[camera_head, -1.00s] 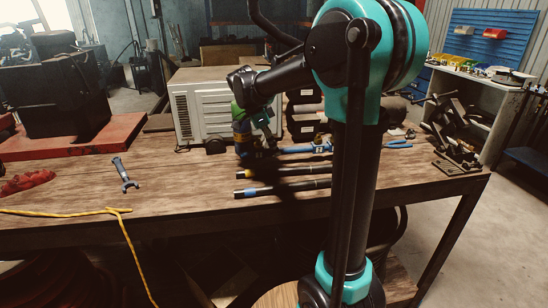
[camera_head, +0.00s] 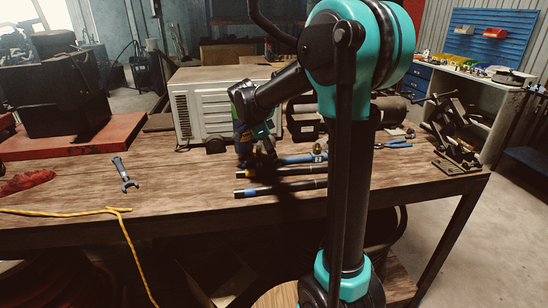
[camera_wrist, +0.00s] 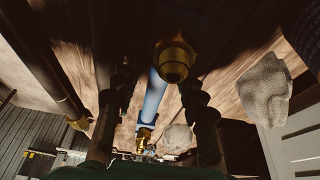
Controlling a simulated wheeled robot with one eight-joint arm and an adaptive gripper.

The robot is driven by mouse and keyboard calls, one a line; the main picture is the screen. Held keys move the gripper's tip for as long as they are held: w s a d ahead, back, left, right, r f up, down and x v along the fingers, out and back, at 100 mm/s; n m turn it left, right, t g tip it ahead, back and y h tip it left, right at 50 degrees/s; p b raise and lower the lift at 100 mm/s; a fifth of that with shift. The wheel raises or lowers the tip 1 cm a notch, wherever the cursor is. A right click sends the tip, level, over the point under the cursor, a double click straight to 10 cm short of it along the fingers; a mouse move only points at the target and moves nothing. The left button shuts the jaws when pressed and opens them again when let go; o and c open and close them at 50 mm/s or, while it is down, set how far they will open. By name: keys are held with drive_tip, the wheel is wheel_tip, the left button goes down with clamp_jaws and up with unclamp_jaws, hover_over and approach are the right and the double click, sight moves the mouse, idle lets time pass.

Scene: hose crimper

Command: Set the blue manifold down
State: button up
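The blue manifold (camera_wrist: 153,98) runs lengthwise between the two fingers of my gripper (camera_wrist: 158,88) in the wrist view. It has a brass fitting (camera_wrist: 145,134) at its lower end there. In the head view the manifold (camera_head: 300,158) reaches out to the right from my gripper (camera_head: 256,160), low over the workbench (camera_head: 190,195), just behind the dark hoses. My gripper points downward and appears shut on the manifold. The contact at the fingertips is in shadow, and I cannot tell whether the manifold touches the bench.
Dark hoses (camera_head: 290,187) with coloured ends lie in front of my gripper. A white-grey machine (camera_head: 205,105) stands behind it. Blue-handled pliers (camera_head: 396,143) lie to the right.

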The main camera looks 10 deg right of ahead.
drive_tip(key=shift+r, duration=0.1)
drive_tip(key=v, duration=1.2)
drive_tip(key=shift+r, duration=0.1)
drive_tip(key=shift+s, duration=0.1)
idle(1.0)
